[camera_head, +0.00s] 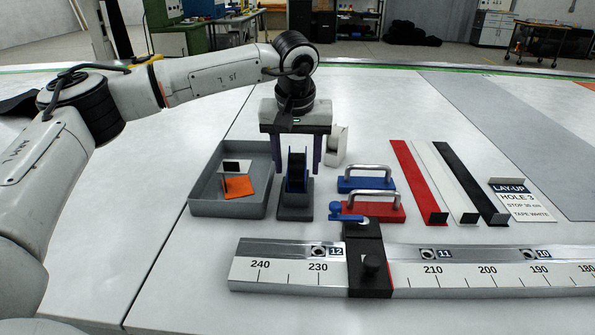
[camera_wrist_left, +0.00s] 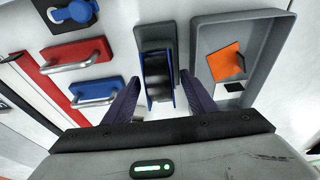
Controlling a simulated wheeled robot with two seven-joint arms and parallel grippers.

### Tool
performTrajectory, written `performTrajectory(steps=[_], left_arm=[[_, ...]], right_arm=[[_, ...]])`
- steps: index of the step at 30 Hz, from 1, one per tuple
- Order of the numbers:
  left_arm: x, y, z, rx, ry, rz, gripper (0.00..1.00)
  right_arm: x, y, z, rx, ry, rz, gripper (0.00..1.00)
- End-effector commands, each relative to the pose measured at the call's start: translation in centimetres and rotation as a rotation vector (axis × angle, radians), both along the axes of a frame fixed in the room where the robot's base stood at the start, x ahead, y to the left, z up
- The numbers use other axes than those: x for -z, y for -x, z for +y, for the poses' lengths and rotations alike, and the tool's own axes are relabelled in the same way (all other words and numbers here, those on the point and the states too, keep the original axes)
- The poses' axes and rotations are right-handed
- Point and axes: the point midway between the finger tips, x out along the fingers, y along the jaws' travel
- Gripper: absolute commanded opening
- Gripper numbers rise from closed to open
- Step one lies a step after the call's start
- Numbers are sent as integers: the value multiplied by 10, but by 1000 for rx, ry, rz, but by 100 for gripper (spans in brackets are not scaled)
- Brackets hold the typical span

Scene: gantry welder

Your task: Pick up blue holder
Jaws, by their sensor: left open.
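A blue holder (camera_head: 366,180) with a silver bar handle lies on the table, just behind a red one (camera_head: 373,207) of the same form. The blue holder also shows in the left wrist view (camera_wrist_left: 98,97), left of my fingers. My left gripper (camera_head: 297,172) is open, pointing down. Its fingers appear on either side of a grey stand (camera_head: 296,199) with a black reel and blue sides; I cannot tell whether they touch it. The reel stand sits between the fingers in the wrist view (camera_wrist_left: 156,45). My right gripper is not in view.
A grey tray (camera_head: 229,211) with an orange piece (camera_head: 238,187) stands left of the reel stand. A white dispenser (camera_head: 337,145) is behind. Red, white and black strips (camera_head: 462,165) lie right. A ruler rail (camera_head: 480,283) with a black clamp (camera_head: 368,262) crosses the front.

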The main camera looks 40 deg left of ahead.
Motion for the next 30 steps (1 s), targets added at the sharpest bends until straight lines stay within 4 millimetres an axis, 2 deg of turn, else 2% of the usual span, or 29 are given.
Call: performTrajectory(steps=[5,13,21,23,30], left_arm=[[19,-4,3,-1,0,0,52],[21,-5,3,-1,0,-1,50],[21,-5,3,-1,1,-1,4],[20,-5,3,-1,0,-2,0],[15,-6,3,-1,1,-5,0]], right_arm=[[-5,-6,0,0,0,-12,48],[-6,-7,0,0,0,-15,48],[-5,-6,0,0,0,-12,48],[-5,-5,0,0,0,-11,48],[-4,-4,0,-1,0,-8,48]])
